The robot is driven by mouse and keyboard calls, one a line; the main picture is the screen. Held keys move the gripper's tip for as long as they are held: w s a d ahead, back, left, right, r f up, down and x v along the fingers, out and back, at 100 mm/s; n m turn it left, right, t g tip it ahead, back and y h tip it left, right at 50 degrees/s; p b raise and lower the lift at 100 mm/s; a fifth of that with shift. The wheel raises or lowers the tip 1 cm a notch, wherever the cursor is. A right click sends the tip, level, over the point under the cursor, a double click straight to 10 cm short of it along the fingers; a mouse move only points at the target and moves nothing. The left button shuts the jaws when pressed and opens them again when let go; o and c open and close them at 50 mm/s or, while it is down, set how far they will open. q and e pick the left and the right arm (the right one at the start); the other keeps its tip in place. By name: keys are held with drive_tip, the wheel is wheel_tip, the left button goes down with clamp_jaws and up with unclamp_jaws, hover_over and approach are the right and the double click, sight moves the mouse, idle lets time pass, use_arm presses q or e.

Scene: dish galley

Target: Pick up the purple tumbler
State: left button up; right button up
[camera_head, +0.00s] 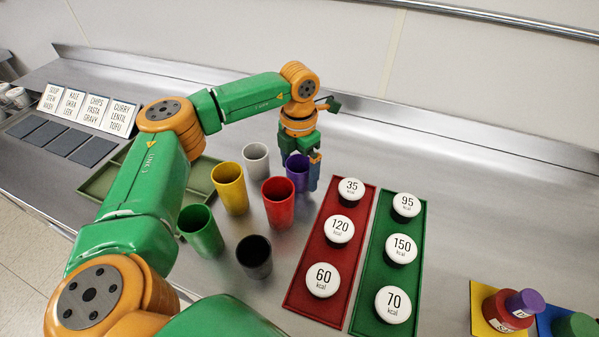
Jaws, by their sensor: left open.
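The purple tumbler (297,172) stands upright on the steel counter, at the back right of a group of tumblers. My left gripper (304,170) reaches down from above at the tumbler, with one finger in front of its right side. The gripper is open. Part of the tumbler's right side is hidden by the finger, and I cannot tell whether they touch. My right gripper is out of view.
Grey (256,162), yellow (230,189), red (278,203), green (201,231) and black (254,257) tumblers stand close by. A red tray (306,284) and a green tray (366,315) with kcal-labelled white-topped pieces lie to the right. A green tray (100,186) lies behind my left arm.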

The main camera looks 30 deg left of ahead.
use_arm(q)
drive_tip(key=shift+s+r, duration=0.1)
drive_tip(key=c, duration=1.3)
drive_tip(key=shift+r, duration=0.1)
